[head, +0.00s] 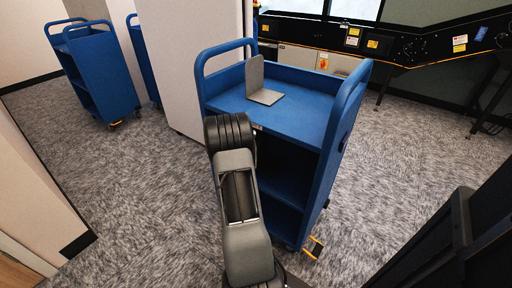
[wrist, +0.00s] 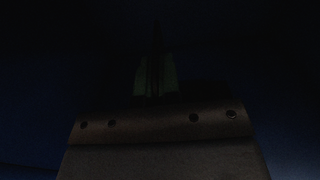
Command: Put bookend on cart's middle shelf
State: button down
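A grey L-shaped metal bookend (head: 262,88) stands on the top shelf of the blue cart (head: 296,118), toward its back left, with its plate upright. The cart's middle shelf (head: 285,180) lies in shadow below the top, partly behind my arm. My gripper is hidden in the head view; my arm reaches toward the cart's open side. In the very dark wrist view, my gripper (wrist: 155,75) shows two faint greenish fingers close together, with a thin dark strip between them. I cannot tell whether that strip is a gap or a held thing.
More blue carts (head: 100,75) stand at the back left. A pale wall or pillar (head: 190,60) is just left of the cart. A black console bench (head: 400,45) runs along the back right. Carpet is clear to the right of the cart.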

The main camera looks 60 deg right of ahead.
jog(key=shift+f+b, duration=0.4)
jog(key=shift+f, duration=0.8)
jog(key=shift+f, duration=0.2)
jog(key=c, duration=1.3)
grip_release()
